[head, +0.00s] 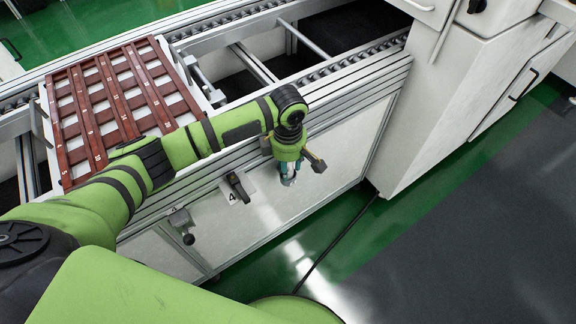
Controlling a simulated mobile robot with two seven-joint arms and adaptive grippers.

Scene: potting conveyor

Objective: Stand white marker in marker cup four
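My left gripper (289,180) points down in front of the white conveyor side panel, to the right of a white label marked 4 (231,197). Its fingers are small and seen from above. A small pale patch shows between or beside them, and I cannot tell whether it is the white marker or part of the fingers. A dark holder-like piece (238,186) sits at the label on the panel; I cannot make out whether it is marker cup four. No white marker can be clearly made out elsewhere. My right gripper is not in view.
A white tray with red-brown numbered strips (112,104) lies on the conveyor at the left. The metal conveyor rail (350,68) runs behind my arm. A grey fitting (181,217) with a black knob is on the panel. A white cabinet (440,110) stands right; the floor there is open.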

